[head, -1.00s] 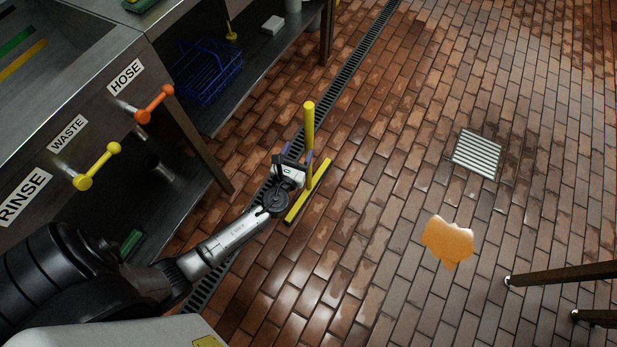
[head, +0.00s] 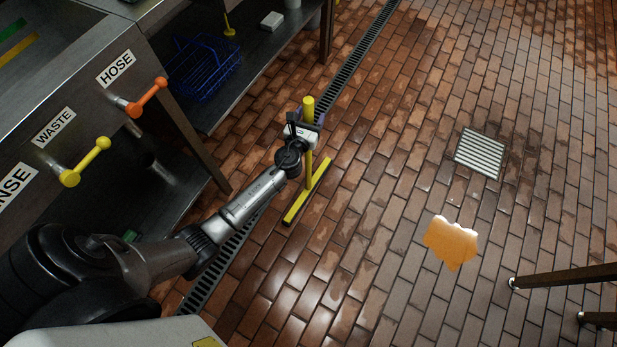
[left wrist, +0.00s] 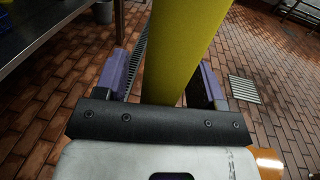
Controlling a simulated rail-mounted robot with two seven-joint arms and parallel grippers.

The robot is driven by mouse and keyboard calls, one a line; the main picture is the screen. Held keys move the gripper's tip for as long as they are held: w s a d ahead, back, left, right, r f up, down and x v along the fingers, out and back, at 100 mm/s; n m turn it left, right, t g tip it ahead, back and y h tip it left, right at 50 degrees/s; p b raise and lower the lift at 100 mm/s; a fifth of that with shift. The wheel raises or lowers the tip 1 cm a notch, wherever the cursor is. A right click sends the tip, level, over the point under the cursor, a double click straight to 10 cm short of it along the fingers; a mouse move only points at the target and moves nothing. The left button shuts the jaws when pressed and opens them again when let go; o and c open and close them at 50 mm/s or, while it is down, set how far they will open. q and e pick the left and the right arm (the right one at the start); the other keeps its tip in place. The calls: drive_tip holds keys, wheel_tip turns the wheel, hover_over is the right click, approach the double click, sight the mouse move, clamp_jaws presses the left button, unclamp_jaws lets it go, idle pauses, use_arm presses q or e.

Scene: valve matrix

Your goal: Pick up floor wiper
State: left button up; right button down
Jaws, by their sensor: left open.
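The floor wiper stands upright on the tiles, with a yellow handle (head: 308,172) and a long yellow head (head: 308,193) flat on the floor. My left gripper (head: 308,121) is at the upper part of the handle, just below its top. In the left wrist view the thick yellow handle (left wrist: 185,50) rises between the two purple-padded fingers of my left gripper (left wrist: 165,82). The fingers are open, one on each side of the handle, and no firm grip shows. My right gripper is in neither view.
A steel sink unit with an orange HOSE lever (head: 148,97) and a yellow WASTE lever (head: 85,162) stands at left. A blue basket (head: 203,70) sits on the lower shelf. A floor drain (head: 480,152) and an orange spill (head: 451,243) lie to the right. The tiles between are clear.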

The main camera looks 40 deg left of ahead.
use_arm(q)
drive_tip(key=shift+w+a, duration=0.1)
drive_tip(key=shift+w, duration=0.2)
drive_tip(key=shift+s, duration=0.1)
drive_tip(key=shift+c, duration=0.6)
clamp_jaws()
